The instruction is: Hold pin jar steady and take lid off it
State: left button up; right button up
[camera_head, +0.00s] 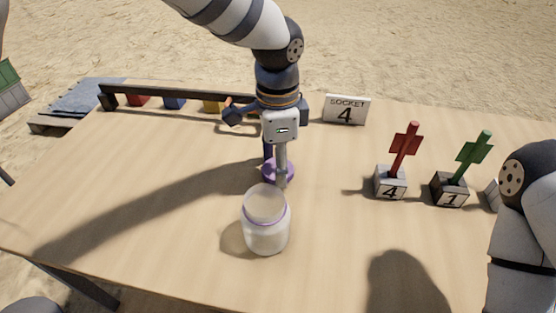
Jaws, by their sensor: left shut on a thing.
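The pin jar (266,228) is a pale, whitish jar with a thin purple ring near its top. It stands upright on the table, front of centre, and what is inside cannot be made out. A purple round lid (270,171) shows just behind the jar, apart from its mouth. My left gripper (281,180) points down behind the jar, shut on the purple lid; its finger hides part of it. Whether the lid touches the table cannot be told. My right arm shows at the right edge, but its gripper is out of view.
A dark rail (180,94) with coloured blocks runs along the back left. A "SOCKET 4" sign (346,110) stands behind. A red key-like piece (405,150) on block 4 and a green one (473,156) on block 1 stand right. The table's left side is clear.

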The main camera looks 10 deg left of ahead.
pick_arm(q)
jog(key=shift+f, duration=0.15)
jog(key=o, duration=1.3)
